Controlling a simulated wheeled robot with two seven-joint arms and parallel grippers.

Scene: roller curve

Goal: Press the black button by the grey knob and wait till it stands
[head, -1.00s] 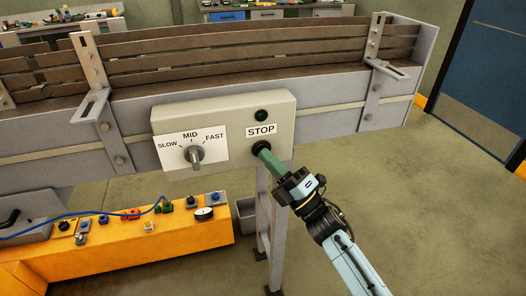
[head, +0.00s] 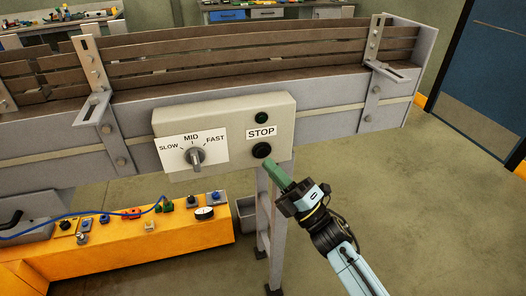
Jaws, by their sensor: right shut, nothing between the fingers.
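The black button (head: 262,150) sits on the control box (head: 236,110), below a STOP label (head: 261,132). The grey knob (head: 195,157) is to its left on a white dial plate marked SLOW, MID and FAST. A dark green lamp (head: 261,118) above the label looks unlit. My right gripper (head: 274,172) is shut and empty, with green fingers. Its tips are just below and right of the button, apart from it. The button is fully visible. My left gripper is not in view.
The box is fixed to the side of a conveyor (head: 330,118) with brown slats. A yellow bench (head: 130,245) with switches, a gauge and a blue cable stands at lower left. A grey support leg (head: 263,215) is below the box. The floor at right is clear.

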